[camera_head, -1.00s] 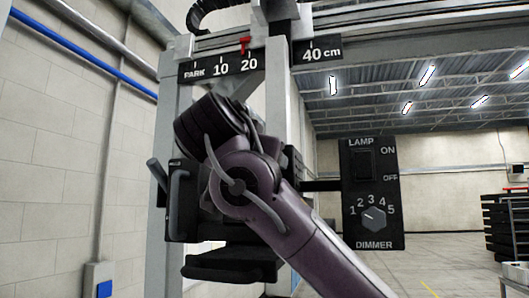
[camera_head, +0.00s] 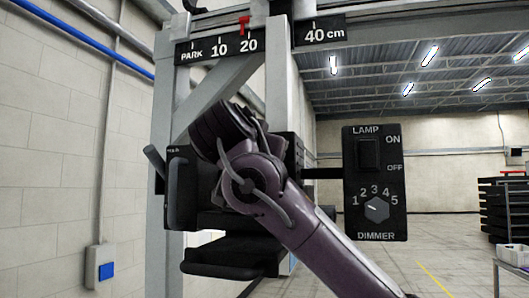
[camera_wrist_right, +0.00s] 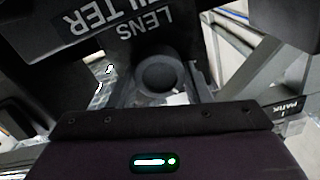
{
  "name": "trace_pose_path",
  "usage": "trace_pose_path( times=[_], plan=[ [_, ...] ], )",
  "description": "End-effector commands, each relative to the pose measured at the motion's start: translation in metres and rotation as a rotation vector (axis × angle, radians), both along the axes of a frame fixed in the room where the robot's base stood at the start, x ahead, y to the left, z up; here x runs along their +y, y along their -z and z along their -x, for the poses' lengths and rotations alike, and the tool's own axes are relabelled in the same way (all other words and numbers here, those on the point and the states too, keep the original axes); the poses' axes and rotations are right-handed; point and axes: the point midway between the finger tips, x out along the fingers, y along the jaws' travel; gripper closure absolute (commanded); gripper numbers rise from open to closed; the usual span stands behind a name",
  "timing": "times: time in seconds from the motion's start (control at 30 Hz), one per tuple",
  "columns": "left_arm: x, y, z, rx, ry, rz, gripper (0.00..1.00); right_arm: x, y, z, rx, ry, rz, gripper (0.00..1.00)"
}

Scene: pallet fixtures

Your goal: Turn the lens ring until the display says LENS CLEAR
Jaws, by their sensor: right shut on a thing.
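In the right wrist view a dark block carries an upside-down label reading LENS FILTER (camera_wrist_right: 110,30). Just below it is a round grey ring-like part, which I take as the lens ring (camera_wrist_right: 160,74). My right gripper (camera_wrist_right: 162,95) is shut on it; the exact finger contact is dark and hard to make out. In the head view my right arm comes up from the lower right and ends at the black fixture (camera_head: 185,190); its wrist hides the fingers and the ring. No readable lens display shows in either view. My left gripper is not in view.
A lamp panel (camera_head: 376,218) with a switch and dimmer knob (camera_head: 377,208) stands right of the arm. Above is a scale (camera_head: 219,46) with a red pointer (camera_head: 243,26) near 20. A black shelf (camera_head: 230,258) juts out below the fixture. Dark stacked trays (camera_head: 503,210) stand far right.

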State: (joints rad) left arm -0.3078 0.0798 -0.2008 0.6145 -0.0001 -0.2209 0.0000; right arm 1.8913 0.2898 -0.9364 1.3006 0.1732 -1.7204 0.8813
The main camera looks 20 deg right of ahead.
Motion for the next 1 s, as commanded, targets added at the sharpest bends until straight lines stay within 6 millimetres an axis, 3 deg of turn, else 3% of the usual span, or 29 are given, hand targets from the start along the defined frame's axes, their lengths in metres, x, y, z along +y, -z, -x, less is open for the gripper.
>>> trace_pose_path(
  times=[0.4,1.0],
  plan=[
    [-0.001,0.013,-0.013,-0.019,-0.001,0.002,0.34,0.001,0.003,0.0,0.081,0.001,0.118,0.79],
    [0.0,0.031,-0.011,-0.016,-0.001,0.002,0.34,0.002,0.001,-0.001,0.279,0.0,0.413,0.79]
  ],
)
